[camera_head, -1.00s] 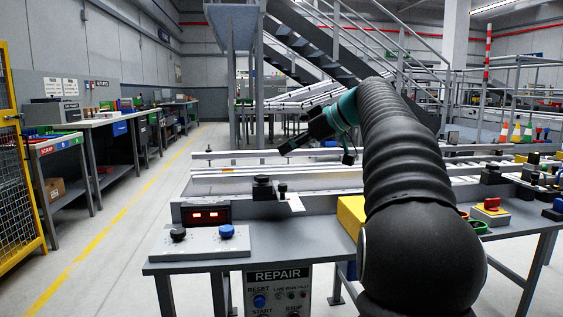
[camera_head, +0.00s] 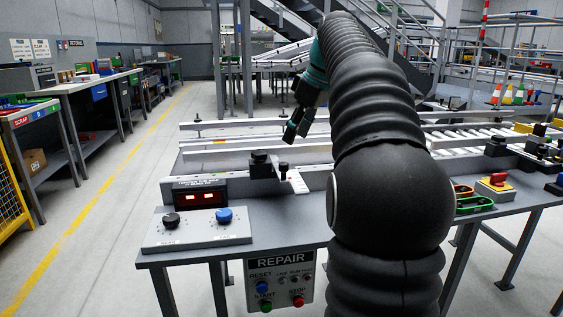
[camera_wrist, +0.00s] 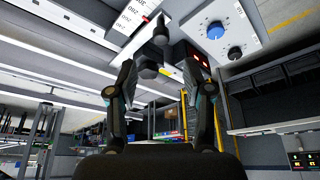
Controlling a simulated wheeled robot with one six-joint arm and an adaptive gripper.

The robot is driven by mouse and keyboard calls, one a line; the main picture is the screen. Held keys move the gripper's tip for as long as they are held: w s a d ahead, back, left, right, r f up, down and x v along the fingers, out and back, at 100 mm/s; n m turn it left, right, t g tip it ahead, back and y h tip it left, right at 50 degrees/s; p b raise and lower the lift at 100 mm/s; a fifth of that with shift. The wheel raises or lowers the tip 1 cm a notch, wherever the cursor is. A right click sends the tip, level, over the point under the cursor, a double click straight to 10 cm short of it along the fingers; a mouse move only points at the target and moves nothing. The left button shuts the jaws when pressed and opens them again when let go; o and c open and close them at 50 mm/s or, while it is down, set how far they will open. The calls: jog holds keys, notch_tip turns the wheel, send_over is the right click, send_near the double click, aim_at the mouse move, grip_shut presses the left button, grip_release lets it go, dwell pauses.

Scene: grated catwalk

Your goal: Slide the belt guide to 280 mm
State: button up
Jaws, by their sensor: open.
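The belt guide's black clamp block with a round knob (camera_head: 262,163) sits on the near rail of the conveyor. A white scale strip (camera_head: 298,181) lies just right of it. In the wrist view the black knob post (camera_wrist: 160,35) shows beside the scale (camera_wrist: 130,20), whose printed numbers are upside down; I cannot read the setting. My gripper (camera_head: 289,137) is above and slightly right of the block, fingers pointing down, apart from it.
A red-lit display (camera_head: 201,198) stands left of the block, digits unreadable. In front is a grey box with black and blue knobs (camera_head: 197,228). A REPAIR button panel (camera_head: 280,281) hangs below the table edge. My arm hides part of the conveyor.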

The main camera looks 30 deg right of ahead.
aim_at(285, 163)
jog(key=b+x, duration=0.1)
jog(key=x, duration=0.7)
jog(key=shift+w+a+f, duration=0.1)
jog(key=shift+w+f, duration=0.05)
jog(key=shift+f, duration=0.15)
grip_shut()
